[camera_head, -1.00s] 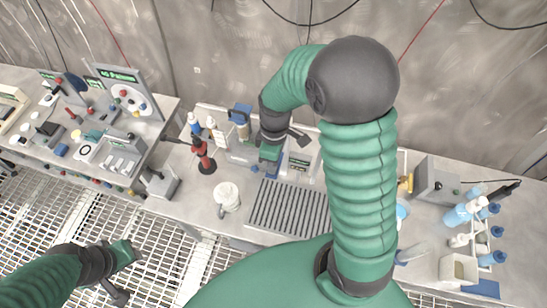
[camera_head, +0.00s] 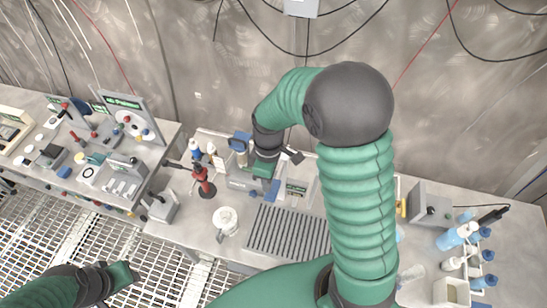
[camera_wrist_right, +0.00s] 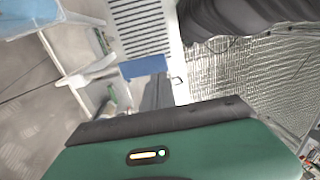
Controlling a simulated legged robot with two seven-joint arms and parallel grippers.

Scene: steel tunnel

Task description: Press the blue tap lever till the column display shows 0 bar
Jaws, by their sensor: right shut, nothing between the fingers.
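My right gripper (camera_head: 265,172) hangs over the bench in the head view, shut and empty. It is just left of a grey box with a small green display (camera_head: 297,188); the reading is too small to tell. A small blue piece (camera_head: 253,193), possibly the blue tap lever, shows just below the gripper; I cannot tell whether they touch. In the right wrist view a blue flat part (camera_wrist_right: 143,66) lies beyond the gripper's dark finger (camera_wrist_right: 157,92). My left gripper (camera_head: 122,276) is low at the left, over the floor grating, its jaws unclear.
A slatted drain grate (camera_head: 286,231) lies in front of the box. A white jug (camera_head: 225,220) and a red stand (camera_head: 202,181) are left of it. Bottles (camera_head: 462,235) and a grey box (camera_head: 428,205) stand at right. A second bench (camera_head: 75,150) is at far left.

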